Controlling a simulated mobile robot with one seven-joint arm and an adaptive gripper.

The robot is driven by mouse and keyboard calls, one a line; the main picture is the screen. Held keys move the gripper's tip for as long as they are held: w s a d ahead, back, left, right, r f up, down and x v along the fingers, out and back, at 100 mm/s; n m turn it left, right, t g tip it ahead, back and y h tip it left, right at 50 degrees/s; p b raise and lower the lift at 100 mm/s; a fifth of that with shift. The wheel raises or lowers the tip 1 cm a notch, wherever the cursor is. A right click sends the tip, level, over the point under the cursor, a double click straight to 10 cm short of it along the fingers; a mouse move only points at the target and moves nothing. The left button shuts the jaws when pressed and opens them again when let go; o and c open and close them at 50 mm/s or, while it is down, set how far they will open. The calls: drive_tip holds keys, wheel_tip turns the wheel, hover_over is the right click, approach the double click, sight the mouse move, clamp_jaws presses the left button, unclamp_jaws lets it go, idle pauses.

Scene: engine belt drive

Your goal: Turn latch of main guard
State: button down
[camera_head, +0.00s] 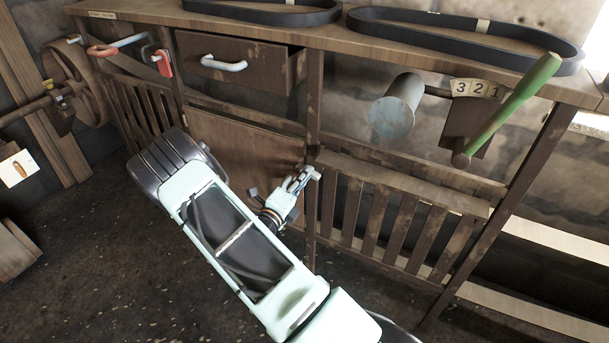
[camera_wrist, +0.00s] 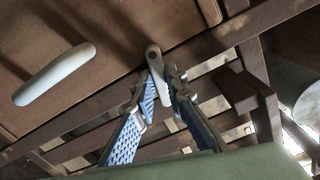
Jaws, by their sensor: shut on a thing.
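The latch is a small pale metal tab (camera_wrist: 154,58) with a round pivot, on the wooden frame beside a brown panel in the wrist view. Its lower end lies between my fingertips. My gripper (camera_wrist: 164,92) is shut on it, with its blue ridged finger pads below the pivot. In the head view my gripper (camera_head: 300,182) is at the post right of the wooden door panel (camera_head: 245,150), under the drawer. The latch is hard to make out there, largely hidden by the fingers.
A drawer (camera_head: 250,65) with a white handle (camera_head: 222,63) sits above. Right of it are a grey cylinder (camera_head: 397,105) and a green-handled lever (camera_head: 515,105) by number plates. Black belts (camera_head: 460,35) lie on the bench top. A slatted panel (camera_head: 400,215) is right of the post.

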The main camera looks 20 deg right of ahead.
drive_tip(key=shift+s+m+p, duration=0.1)
drive_tip(key=shift+m+p, duration=0.9)
drive_tip(key=shift+m, duration=6.5)
drive_tip(key=c, duration=1.9)
unclamp_jaws()
drive_tip(key=shift+c, duration=0.2)
drive_tip(key=shift+a, duration=0.1)
drive_tip(key=v, duration=1.1)
drive_tip(key=shift+s+a, duration=0.3)
